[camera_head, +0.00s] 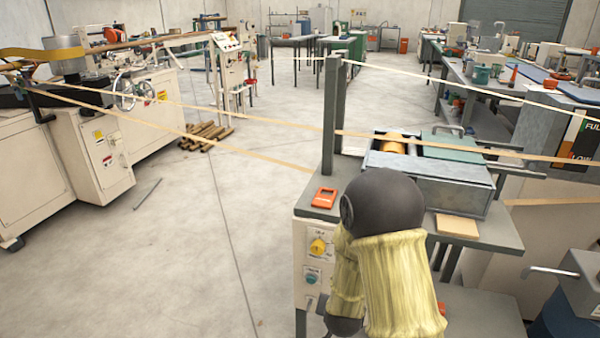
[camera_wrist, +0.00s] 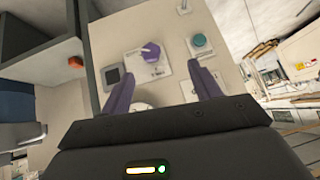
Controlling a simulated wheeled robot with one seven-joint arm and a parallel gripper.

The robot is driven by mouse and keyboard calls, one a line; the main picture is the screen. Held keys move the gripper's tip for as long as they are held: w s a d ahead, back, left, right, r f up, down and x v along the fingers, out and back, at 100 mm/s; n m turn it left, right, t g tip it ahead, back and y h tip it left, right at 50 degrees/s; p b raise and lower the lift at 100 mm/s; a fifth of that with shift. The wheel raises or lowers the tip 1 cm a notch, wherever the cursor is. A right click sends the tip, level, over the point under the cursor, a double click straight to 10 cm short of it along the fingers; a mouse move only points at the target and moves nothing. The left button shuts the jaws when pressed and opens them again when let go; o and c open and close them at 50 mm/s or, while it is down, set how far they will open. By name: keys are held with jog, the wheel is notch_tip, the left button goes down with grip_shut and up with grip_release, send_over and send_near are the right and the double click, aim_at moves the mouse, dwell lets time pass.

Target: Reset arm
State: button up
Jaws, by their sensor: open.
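My gripper (camera_wrist: 163,88) is open and empty in the wrist view, its two purple-looking fingers spread in front of a pale control panel (camera_wrist: 168,30). A rotary knob (camera_wrist: 150,51), purple-looking there, is beyond the gap between the fingers, with no visible contact. A teal round button (camera_wrist: 199,41) lies beyond the right finger. In the head view my arm, in yellow sleeves, reaches down beside the machine and hides most of the gripper. The knob looks yellow there (camera_head: 318,246), above the teal button (camera_head: 312,276).
The machine's grey top (camera_head: 472,233) carries an orange device (camera_head: 324,197), a metal roller box (camera_head: 455,183) and a tan block (camera_head: 457,225). A grey post (camera_head: 332,115) rises behind. Tan strips stretch across the room. The concrete floor (camera_head: 190,260) at left is mostly clear.

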jog(key=s+d+r+n+g+y, duration=0.1)
jog(key=s+d+r+n+g, duration=0.15)
jog(key=s+r, duration=0.45)
jog(key=s+d+r+n+g, duration=0.1)
jog(key=s+d+r+g, duration=0.2)
jog(key=s+r, duration=0.5)
jog(key=w+p+v, duration=0.2)
jog(key=p+v, duration=1.2)
jog(key=p, duration=0.1)
jog(key=w+r+p+v, duration=0.1)
jog(key=w+p+v, duration=0.2)
jog(key=p+v, duration=1.1)
jog(key=shift+a+r+p, duration=0.2)
jog(key=shift+r+p, duration=0.15)
jog(key=shift+p, duration=0.85)
